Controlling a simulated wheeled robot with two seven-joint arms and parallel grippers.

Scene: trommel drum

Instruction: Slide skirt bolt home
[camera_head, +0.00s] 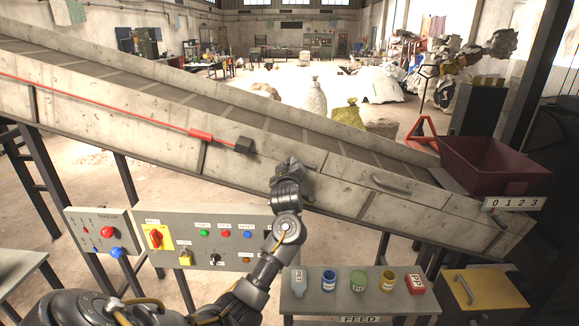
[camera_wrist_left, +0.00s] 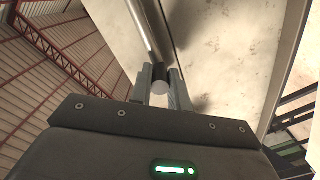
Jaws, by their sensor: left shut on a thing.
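The grey skirt panel (camera_head: 330,180) runs along the near side of the sloping conveyor. My left gripper (camera_head: 289,166) is up against this panel near the middle of the head view. A dark part shows just beyond the bolt end. In the head view the bolt is hidden by my gripper, and I cannot tell how far it is slid. My right gripper is not in view.
A red cord ends at a dark block (camera_head: 244,146) left of my gripper. A bar handle (camera_head: 390,186) sits on the skirt to the right. Below are a control panel (camera_head: 205,235), a feed shelf (camera_head: 325,303) with several small containers, and a yellow-lidded box (camera_head: 484,290). A red hopper (camera_head: 490,165) stands right.

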